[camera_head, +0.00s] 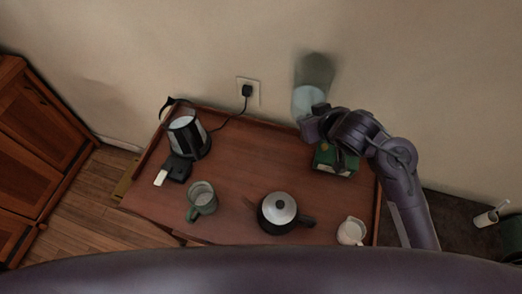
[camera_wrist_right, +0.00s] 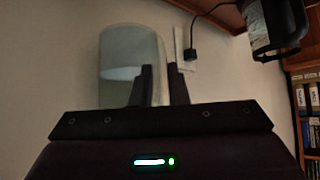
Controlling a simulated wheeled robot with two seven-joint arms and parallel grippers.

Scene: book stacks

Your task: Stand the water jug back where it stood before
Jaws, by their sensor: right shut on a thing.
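The water jug (camera_head: 308,99) is pale, see-through and greyish, and it is up near the wall above the tray's back right part. My right gripper (camera_head: 318,113) is shut on it and largely hides its lower right side in the head view. In the right wrist view the jug (camera_wrist_right: 117,70) stands behind the fingers of my right gripper (camera_wrist_right: 162,82). I cannot tell which part of the jug they grip. My left gripper is not in view.
The wooden tray table (camera_head: 245,160) holds a kettle (camera_head: 187,137), a green mug (camera_head: 202,198), a black teapot with a silver lid (camera_head: 279,211), a small white pitcher (camera_head: 351,231) and a green box (camera_head: 335,158). A plug (camera_head: 247,90) sits in the wall. The table's middle is clear.

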